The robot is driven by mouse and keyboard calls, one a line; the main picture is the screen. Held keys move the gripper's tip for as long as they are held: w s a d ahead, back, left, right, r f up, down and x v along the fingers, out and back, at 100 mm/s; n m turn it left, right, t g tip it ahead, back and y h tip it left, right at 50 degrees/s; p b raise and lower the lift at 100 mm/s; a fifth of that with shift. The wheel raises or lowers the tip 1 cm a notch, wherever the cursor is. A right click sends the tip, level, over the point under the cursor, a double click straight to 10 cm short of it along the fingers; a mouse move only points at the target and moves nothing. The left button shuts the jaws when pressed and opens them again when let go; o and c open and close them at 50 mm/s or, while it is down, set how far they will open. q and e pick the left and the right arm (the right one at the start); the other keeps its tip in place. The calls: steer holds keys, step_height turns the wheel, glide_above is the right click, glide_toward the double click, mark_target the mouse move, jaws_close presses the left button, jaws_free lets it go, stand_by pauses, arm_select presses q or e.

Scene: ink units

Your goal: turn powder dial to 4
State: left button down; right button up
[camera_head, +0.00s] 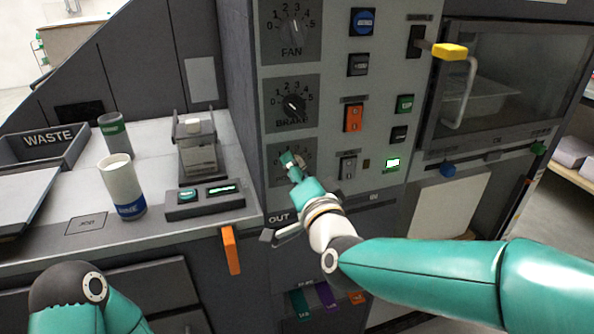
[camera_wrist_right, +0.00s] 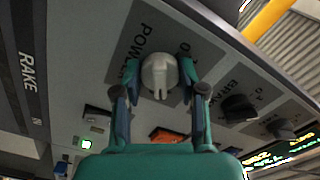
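The powder dial (camera_wrist_right: 158,76) is a pale grey knob with a raised ridge, on a dark plate marked POWDER in the right wrist view. Its ridge points toward the bottom of that view; the number it points at cannot be read. In the head view its plate (camera_head: 313,153) is the lowest of the dial column, mostly covered by my gripper. My right gripper (camera_head: 292,163) is at this dial. My left gripper is out of view.
Above are the brake dial (camera_head: 294,104) and fan dial (camera_head: 292,28). An orange rocker switch (camera_head: 353,117) and a grey switch (camera_head: 347,167) sit to the right. A paper cup (camera_head: 121,184) and a waste bin (camera_head: 47,142) stand on the left counter.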

steer(key=shift+c, duration=1.1)
steer(key=shift+f+n+b, duration=0.2)
steer(key=shift+n+b, duration=0.25)
steer(key=shift+n, duration=0.95)
steer(key=o, duration=1.1)
steer(key=shift+d, duration=0.1)
steer(key=shift+o, duration=0.2)
steer(key=shift+r, duration=0.1)
steer(key=shift+s, duration=0.1)
